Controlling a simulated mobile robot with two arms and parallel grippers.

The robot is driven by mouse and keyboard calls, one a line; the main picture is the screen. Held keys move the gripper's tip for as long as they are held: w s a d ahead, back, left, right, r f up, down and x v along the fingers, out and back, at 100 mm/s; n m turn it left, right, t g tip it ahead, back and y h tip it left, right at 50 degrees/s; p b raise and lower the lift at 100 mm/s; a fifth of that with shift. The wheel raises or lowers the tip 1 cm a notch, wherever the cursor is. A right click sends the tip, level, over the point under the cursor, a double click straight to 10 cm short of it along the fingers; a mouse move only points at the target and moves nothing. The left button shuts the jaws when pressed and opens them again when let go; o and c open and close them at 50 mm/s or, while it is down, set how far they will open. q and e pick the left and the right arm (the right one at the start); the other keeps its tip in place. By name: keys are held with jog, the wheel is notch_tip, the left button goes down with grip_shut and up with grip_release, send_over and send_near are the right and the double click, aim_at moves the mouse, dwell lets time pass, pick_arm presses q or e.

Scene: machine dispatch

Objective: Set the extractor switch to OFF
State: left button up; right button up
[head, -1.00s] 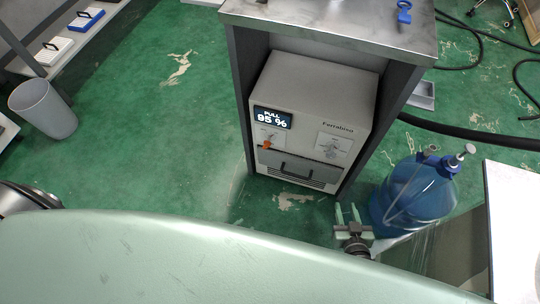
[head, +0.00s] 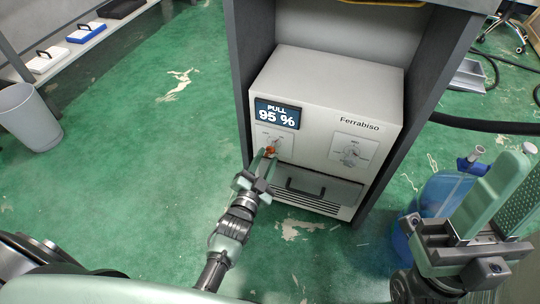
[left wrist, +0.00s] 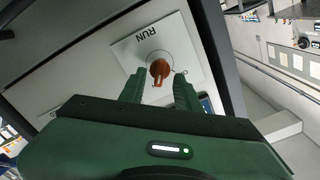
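The extractor is a light grey box (head: 300,85) marked Ferrabiso, in a dark-framed stand. Its display (head: 277,115) reads PULL 95 %. Below it, on a white plate, is the orange-red switch (head: 270,150), partly hidden by my left gripper (head: 266,160). In the left wrist view the switch (left wrist: 159,69) shows on its plate beside the word RUN; the other label is mostly covered. There my left gripper (left wrist: 159,90) is open, fingertips just short of the knob or at its sides; contact is unclear. My right gripper (head: 510,190) is open and empty at the right.
A blue bottle (head: 440,192) stands near my right gripper. A grey bin (head: 28,118) is at far left. Green floor left of the stand is clear.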

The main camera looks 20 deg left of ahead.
aim_at(269, 155)
pick_arm(q)
jog(key=shift+w+f+b, duration=0.1)
jog(key=shift+w+b, duration=0.35)
jog(key=shift+w, duration=1.4)
grip_shut()
